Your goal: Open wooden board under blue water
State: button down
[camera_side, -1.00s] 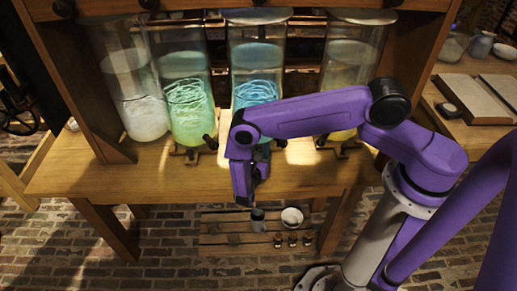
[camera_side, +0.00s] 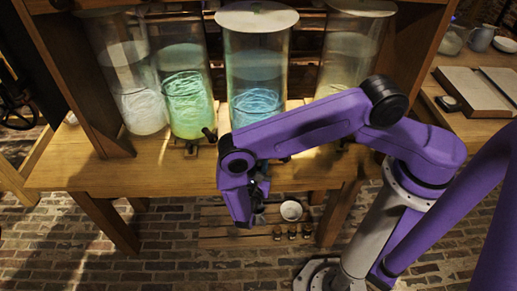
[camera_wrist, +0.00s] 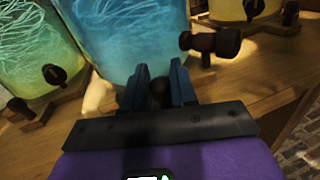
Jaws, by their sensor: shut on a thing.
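The tall glass jar of blue water (camera_side: 255,90) stands in the row on the wooden bench, larger and further forward than its neighbours. It also fills the upper middle of the wrist view (camera_wrist: 130,35). My gripper (camera_wrist: 160,82) is at the foot of this jar, its two dark blue fingers closed around a dark round knob (camera_wrist: 159,95). The wooden board under the blue jar is mostly hidden by my gripper and arm. In the side view my purple wrist covers the jar's foot and the grip.
A green jar (camera_side: 188,100) and a white jar (camera_side: 133,85) stand to the left, a yellowish jar (camera_side: 350,60) to the right. A black tap (camera_wrist: 212,43) sticks out just right of my fingers. A slatted shelf (camera_side: 225,235) with small pots lies below.

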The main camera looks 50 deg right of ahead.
jog(key=s+a, duration=1.1)
jog(key=shift+a, duration=0.1)
jog(key=c, duration=1)
grip_release()
jog(key=v, duration=1.7)
jog(key=shift+a, duration=0.15)
